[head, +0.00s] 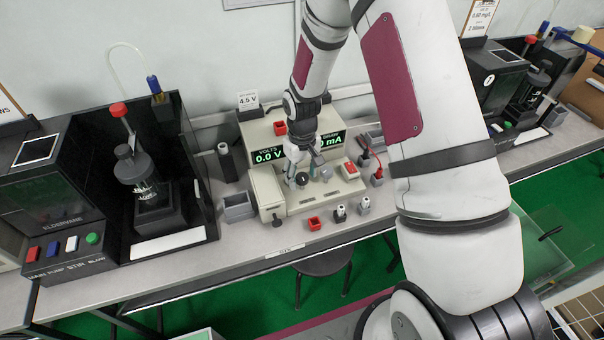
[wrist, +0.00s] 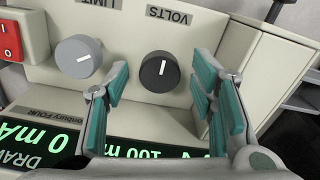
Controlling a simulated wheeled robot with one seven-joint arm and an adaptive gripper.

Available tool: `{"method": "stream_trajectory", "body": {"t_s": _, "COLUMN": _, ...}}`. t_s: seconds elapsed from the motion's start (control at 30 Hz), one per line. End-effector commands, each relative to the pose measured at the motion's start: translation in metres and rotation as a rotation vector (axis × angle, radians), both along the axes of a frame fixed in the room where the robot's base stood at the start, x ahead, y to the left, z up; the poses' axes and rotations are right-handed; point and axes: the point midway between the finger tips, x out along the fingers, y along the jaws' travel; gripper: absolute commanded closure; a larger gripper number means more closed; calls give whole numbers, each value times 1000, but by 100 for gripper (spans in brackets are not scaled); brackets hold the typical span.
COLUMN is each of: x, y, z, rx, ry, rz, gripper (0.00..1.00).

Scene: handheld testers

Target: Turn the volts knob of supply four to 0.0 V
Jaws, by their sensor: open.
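The supply (head: 276,199) is a beige bench unit with a green display (head: 269,156) reading 0.0 V under VOLTS; the mA reading beside it is partly covered. The wrist view shows its nameplate, ending in FOUR, upside down. The black volts knob (wrist: 160,72) has a white pointer line, near vertical in the wrist view; it also shows in the head view (head: 302,179). My gripper (wrist: 159,84) is open, with teal-padded fingers on either side of the volts knob and visible gaps between. I cannot tell how deep the fingertips reach.
A grey limit knob (wrist: 78,57) sits beside my left finger, with a red switch (wrist: 10,40) beyond. A dark stirrer station (head: 150,185) is left.

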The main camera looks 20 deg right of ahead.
Motion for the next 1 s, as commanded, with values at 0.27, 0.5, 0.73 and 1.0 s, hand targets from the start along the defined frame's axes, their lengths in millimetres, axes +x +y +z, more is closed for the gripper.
{"method": "stream_trajectory", "body": {"t_s": 0.27, "x": 2, "y": 0, "z": 29, "rx": 0, "ry": -6, "rz": -1, "gripper": 49}}
{"method": "stream_trajectory", "body": {"t_s": 0.5, "x": 1, "y": 0, "z": 78, "rx": 0, "ry": -5, "rz": 0, "gripper": 49}}
{"method": "stream_trajectory", "body": {"t_s": 0.73, "x": 1, "y": 0, "z": 110, "rx": 0, "ry": -2, "rz": -1, "gripper": 49}}
{"method": "stream_trajectory", "body": {"t_s": 1.0, "x": 0, "y": 0, "z": 120, "rx": 0, "ry": 1, "rz": 0, "gripper": 49}}
